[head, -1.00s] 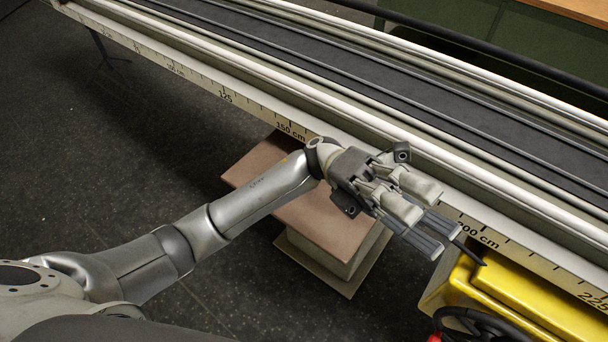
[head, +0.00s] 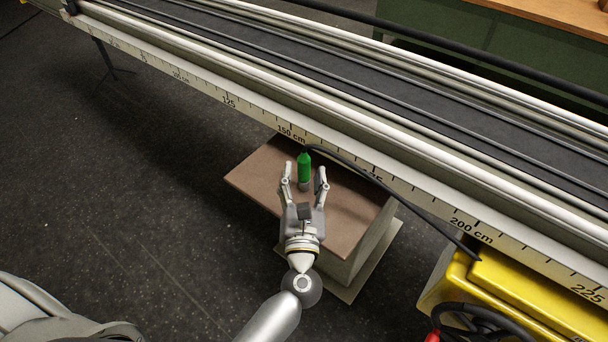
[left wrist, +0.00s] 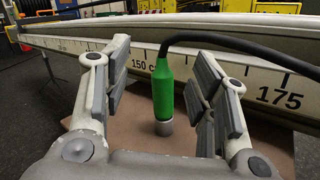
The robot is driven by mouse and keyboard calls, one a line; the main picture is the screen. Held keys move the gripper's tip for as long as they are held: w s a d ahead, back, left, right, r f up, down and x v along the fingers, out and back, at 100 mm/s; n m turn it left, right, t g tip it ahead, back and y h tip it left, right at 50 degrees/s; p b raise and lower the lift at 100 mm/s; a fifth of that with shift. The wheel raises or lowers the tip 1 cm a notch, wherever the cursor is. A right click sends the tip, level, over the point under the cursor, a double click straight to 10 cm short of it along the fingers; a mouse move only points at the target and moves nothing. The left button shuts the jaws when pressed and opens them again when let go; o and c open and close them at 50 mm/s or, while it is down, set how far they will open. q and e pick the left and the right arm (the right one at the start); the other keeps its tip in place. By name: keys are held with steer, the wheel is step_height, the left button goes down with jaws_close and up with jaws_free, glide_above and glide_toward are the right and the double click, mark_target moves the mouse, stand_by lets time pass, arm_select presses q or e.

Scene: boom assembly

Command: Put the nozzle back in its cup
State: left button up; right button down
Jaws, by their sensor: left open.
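The green nozzle (head: 304,168) stands upright over the brown-topped stand, with a black hose running from its top. In the left wrist view the nozzle (left wrist: 163,92) has its lower end at a small grey metal cup (left wrist: 164,127); I cannot tell how deep it sits. My left gripper (head: 305,172) is open, its fingers on either side of the nozzle. In the left wrist view the open fingers (left wrist: 162,85) show gaps to the nozzle on both sides. My right gripper is not in view.
The stand (head: 345,215) is beside a long rail with a centimetre scale (head: 292,134). The black hose (head: 400,197) runs to a yellow machine (head: 530,290) at lower right. Dark open floor (head: 130,200) lies to the left.

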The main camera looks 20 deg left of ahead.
mark_target(304, 167)
arm_select(q)
steer(key=f+n, duration=0.1)
steer(key=f+g, duration=0.1)
steer(key=s+f+n, duration=0.1)
steer(key=f, duration=0.1)
steer(key=shift+d+n+g+h, duration=0.1)
steer(key=shift+n+g+h, duration=0.2)
steer(key=shift+h, duration=0.1)
steer(key=x, duration=1)
steer(key=shift+w+f+p, duration=0.2)
steer(key=shift+w+p, duration=0.05)
steer(key=shift+p, duration=0.05)
steer(key=shift+c, duration=0.4)
jaws_close()
steer(key=shift+r, duration=0.1)
